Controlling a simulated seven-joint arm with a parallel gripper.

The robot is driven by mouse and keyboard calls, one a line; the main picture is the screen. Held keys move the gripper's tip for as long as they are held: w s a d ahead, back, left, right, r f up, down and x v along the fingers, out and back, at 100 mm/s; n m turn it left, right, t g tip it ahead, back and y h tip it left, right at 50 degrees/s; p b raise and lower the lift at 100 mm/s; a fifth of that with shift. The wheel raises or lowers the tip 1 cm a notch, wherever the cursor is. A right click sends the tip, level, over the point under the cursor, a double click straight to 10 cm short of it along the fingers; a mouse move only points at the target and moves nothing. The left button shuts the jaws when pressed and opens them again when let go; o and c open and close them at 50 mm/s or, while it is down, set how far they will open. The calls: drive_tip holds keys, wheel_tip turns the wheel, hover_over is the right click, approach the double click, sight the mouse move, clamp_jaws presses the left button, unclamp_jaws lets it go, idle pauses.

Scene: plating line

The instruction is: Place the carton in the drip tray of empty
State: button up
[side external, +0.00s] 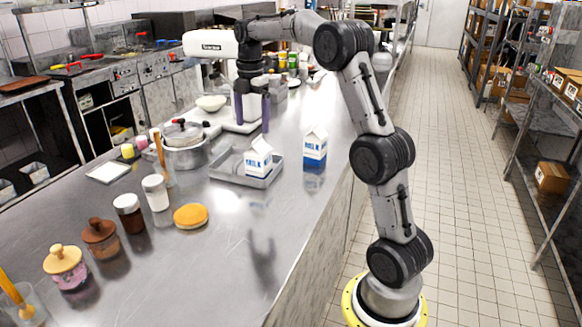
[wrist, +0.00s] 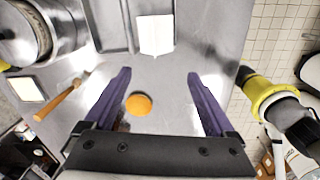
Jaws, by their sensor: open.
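Two white-and-blue milk cartons show in the side view. One carton (side external: 259,160) stands upright in the grey drip tray (side external: 222,173). The other, bluer carton (side external: 315,149) stands upright on the counter just right of the tray. My gripper (side external: 252,127) has purple fingers pointing down, spread and empty. It appears above and behind the tray in the picture, apart from both cartons. In the wrist view, my gripper (wrist: 160,76) is open with nothing between its fingers. A white carton (wrist: 155,35) shows at the top beside a tray edge (wrist: 131,25); which carton it is I cannot tell.
A steel pot (side external: 186,157) stands left of the tray. An orange round item (side external: 190,215), several jars and a white square plate (side external: 108,172) lie nearer the front left. A white bowl (side external: 211,103) is behind. The counter's front right is clear.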

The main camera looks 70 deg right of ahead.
drive_tip(key=s+a+r+m+t, duration=0.1)
drive_tip(key=s+a+r+m, duration=0.15)
drive_tip(key=a, duration=0.35)
drive_tip(key=s+a+r+m, duration=0.2)
drive_tip(key=s+a+m, duration=0.1)
drive_tip(key=s+a, duration=0.15)
drive_tip(key=s+a+f+m+t, duration=0.2)
drive_tip(key=s+a+m, duration=0.3)
drive_tip(key=s, duration=0.4)
drive_tip(key=s+a+f+m+t, duration=0.2)
drive_tip(key=s+a+f+m, duration=0.3)
drive_tip(key=s+a, duration=0.3)
drive_tip(key=shift+s+a+m, duration=0.15)
drive_tip(key=shift+s+m, duration=0.3)
drive_tip(key=shift+s, duration=0.1)
